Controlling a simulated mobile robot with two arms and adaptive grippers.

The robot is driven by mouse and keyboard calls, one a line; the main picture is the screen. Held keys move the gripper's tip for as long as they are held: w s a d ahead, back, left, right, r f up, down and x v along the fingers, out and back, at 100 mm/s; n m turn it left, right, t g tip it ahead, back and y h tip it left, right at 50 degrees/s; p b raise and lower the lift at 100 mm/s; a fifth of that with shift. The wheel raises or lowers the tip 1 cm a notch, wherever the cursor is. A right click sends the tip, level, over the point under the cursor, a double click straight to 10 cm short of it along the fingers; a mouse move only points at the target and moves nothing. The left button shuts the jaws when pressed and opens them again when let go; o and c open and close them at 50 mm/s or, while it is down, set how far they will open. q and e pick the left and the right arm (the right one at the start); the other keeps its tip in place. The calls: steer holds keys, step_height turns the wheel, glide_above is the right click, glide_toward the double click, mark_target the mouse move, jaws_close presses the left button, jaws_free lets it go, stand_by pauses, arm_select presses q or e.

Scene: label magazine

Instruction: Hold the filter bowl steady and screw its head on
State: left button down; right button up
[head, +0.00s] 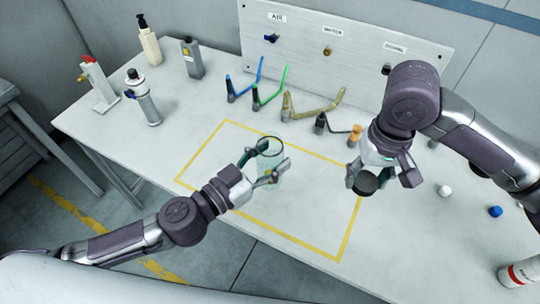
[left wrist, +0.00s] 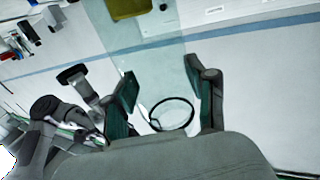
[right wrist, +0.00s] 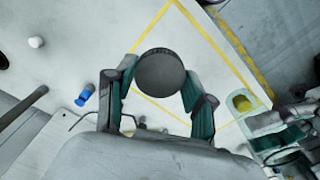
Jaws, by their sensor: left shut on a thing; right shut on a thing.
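The filter bowl (head: 270,147) is clear, with a dark round rim. My left gripper (head: 266,163) is shut on it, over the yellow-outlined area. In the left wrist view its rim (left wrist: 172,115) shows between the two fingers. The filter head (head: 366,183) is a dark, round, short piece. My right gripper (head: 367,178) is shut on it, to the right of the bowl and apart from it. In the right wrist view the head (right wrist: 160,73) sits between the fingertips, its flat dark face toward the camera.
The yellow outline (head: 200,155) is mostly bare inside. Bottles (head: 193,58) and a grey canister (head: 143,97) stand back left. Coloured hoses (head: 270,90) lie before the labelled panel (head: 340,35). A white cap (head: 444,190), blue cap (head: 495,211) and spray can (head: 520,272) are at right.

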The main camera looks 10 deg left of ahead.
steer(key=w+a+r+n, duration=0.1)
steer(key=w+a+r, duration=0.15)
steer(key=a, duration=0.25)
steer(key=w+a+r+n, duration=0.1)
steer(key=a+r, duration=0.2)
steer(key=a, duration=0.1)
steer(key=n, duration=0.2)
glide_toward(269, 133)
steer(key=s, duration=0.2)
steer(key=shift+f, duration=0.45)
steer(key=shift+d+f, duration=0.1)
steer(key=shift+f, duration=0.05)
steer(key=shift+f, duration=1.9)
steer(key=shift+f, duration=0.85)
steer(key=shift+f, duration=0.6)
